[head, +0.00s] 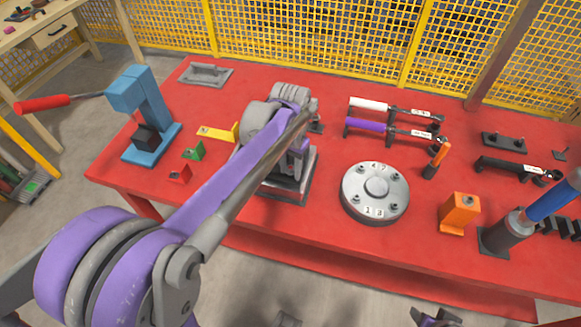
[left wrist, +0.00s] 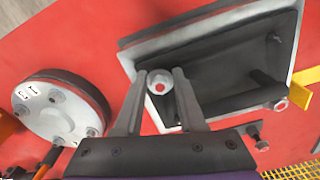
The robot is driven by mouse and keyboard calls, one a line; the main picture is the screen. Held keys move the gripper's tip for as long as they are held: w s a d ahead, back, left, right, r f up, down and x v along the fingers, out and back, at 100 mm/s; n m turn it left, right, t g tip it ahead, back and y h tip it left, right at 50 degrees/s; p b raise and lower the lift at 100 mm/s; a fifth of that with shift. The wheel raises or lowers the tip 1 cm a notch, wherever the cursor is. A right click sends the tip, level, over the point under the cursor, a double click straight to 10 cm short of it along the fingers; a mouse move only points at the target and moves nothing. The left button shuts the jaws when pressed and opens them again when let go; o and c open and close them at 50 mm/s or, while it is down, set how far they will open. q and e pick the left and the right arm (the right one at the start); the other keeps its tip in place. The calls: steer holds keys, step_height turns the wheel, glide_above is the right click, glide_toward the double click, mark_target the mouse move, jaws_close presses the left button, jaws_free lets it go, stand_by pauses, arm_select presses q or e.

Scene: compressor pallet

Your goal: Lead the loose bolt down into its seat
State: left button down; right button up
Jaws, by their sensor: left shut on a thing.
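My left gripper (left wrist: 158,95) is shut on the loose bolt (left wrist: 157,82), whose round pale head with a reddish centre shows between the fingertips. The bolt is over the near edge of the grey base (left wrist: 150,62) with its dark recessed top. Its lower end and the seat are hidden, so I cannot tell whether it touches. In the head view the base (head: 303,185) stands mid-table, largely covered by my left arm; the bolt does not show there. My right gripper (head: 436,319) seems to show only in part at the bottom edge.
A round silver flange (head: 376,192) with numbered marks stands right of the base. A blue press (head: 140,100) with a red handle is at left. An orange block (head: 459,212) stands at right. Red table shows between them.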

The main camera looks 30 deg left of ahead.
arm_select(q)
steer(key=shift+c, duration=2.1)
jaws_free()
step_height(320, 180, up, 11)
steer(key=p, duration=0.1)
steer(key=shift+s+d+f, duration=0.1)
